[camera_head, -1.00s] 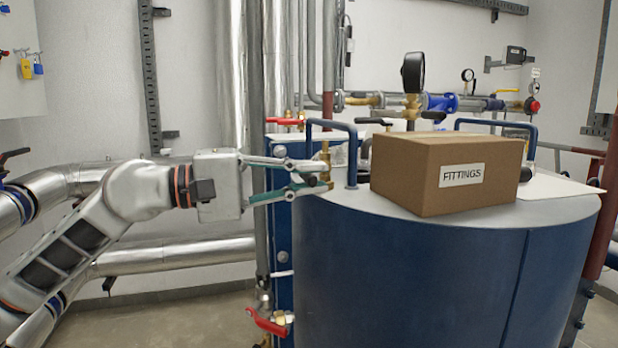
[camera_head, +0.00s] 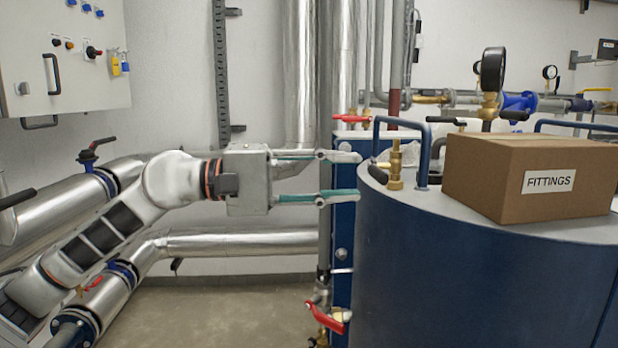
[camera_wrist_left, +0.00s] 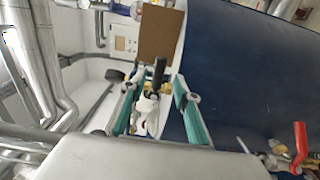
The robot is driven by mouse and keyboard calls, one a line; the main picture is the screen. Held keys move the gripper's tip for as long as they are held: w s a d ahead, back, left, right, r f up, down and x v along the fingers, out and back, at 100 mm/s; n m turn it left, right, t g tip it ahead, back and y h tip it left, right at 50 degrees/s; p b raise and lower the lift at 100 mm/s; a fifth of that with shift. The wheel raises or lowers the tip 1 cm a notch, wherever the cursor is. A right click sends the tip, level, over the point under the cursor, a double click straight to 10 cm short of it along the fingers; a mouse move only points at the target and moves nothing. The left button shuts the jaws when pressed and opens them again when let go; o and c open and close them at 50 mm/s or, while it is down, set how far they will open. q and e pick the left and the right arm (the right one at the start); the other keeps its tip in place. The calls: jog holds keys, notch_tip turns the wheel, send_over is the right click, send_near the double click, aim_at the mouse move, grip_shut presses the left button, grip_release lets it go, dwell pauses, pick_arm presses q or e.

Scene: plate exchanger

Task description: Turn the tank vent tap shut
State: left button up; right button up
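The brass vent tap (camera_head: 396,168) stands upright on the near left rim of the blue tank (camera_head: 470,270). A short dark lever (camera_head: 377,172) sticks out from its left side, seen nearly end on. In the left wrist view a black lever (camera_wrist_left: 159,74) shows just beyond the fingertips, with a little brass beside it. My left gripper (camera_head: 348,176) is open and empty, to the left of the tap, with a small gap between fingertips and lever. Its two green fingers also show in the left wrist view (camera_wrist_left: 158,95). My right gripper is in neither view.
A cardboard box marked FITTINGS (camera_head: 530,175) sits on the tank top right of the tap. A blue handle (camera_head: 424,150) rises close behind the tap, near a whitish crumpled thing (camera_head: 407,152). A red-handled valve (camera_head: 326,316) is below the gripper.

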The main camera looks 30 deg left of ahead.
pick_arm(q)
jog(key=shift+v, duration=2.9)
